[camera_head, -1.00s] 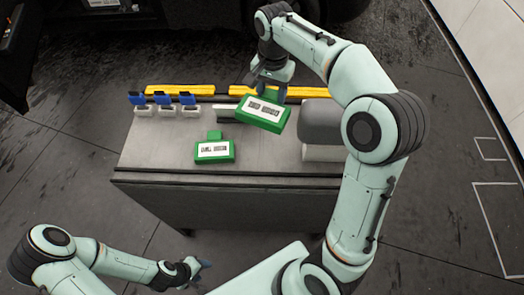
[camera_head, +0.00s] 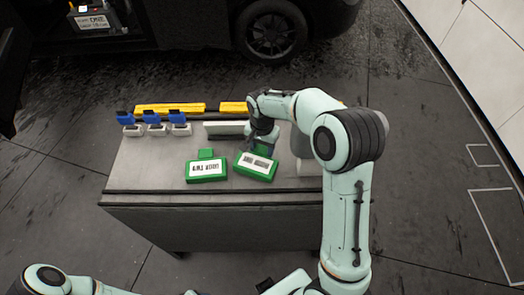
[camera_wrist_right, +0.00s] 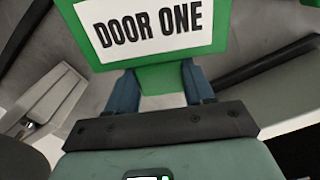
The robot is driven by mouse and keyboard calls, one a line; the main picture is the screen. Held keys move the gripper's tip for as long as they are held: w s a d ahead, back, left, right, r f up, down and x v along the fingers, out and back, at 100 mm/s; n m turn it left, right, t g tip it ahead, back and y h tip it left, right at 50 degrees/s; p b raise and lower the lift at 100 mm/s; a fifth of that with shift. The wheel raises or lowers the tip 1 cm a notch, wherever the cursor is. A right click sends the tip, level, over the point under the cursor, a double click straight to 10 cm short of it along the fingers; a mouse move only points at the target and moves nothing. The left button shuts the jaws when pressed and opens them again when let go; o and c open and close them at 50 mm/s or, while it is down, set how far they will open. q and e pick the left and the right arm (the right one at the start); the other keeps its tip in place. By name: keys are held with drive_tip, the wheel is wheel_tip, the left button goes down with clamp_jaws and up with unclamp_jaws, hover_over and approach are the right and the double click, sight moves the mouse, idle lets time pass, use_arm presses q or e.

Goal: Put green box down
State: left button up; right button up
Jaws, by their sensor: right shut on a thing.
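The green box (camera_head: 256,165) with a white label is in my right gripper (camera_head: 263,143), at or just above the table top beside another green box. Whether its underside touches the table cannot be told. In the right wrist view the box (camera_wrist_right: 150,70) reads "DOOR ONE", and the two blue-grey fingers of my right gripper (camera_wrist_right: 160,85) close on its green handle. The other green box (camera_head: 207,172) lies on the grey table (camera_head: 150,175) just left of the held one, with a small gap. My left gripper is below the picture's bottom edge.
Several blue-topped tools in white holders (camera_head: 154,128) stand at the table's back left. Yellow bars (camera_head: 170,109) line the back edge. A light block (camera_head: 224,128) lies behind the boxes. A grey rounded object (camera_head: 300,142) is close right of the held box. The front-left table top is clear.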

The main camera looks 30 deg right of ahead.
sight(262, 149)
use_arm(q)
drive_tip(key=shift+f, duration=0.1)
use_arm(e)
drive_tip(key=shift+f, duration=0.85)
drive_tip(key=shift+f, duration=0.15)
drive_tip(key=o, duration=1.2)
drive_tip(key=shift+c, duration=0.2)
use_arm(q)
drive_tip(key=shift+s+f, duration=0.1)
drive_tip(key=shift+s, duration=0.05)
use_arm(e)
drive_tip(key=shift+r, duration=0.4)
use_arm(q)
drive_tip(key=shift+w+r+p, duration=0.55)
drive_tip(key=shift+w+r, duration=0.15)
drive_tip(key=shift+r, duration=0.15)
use_arm(e)
wheel_tip(262, 149, up, 12)
drive_tip(key=shift+f, duration=0.2)
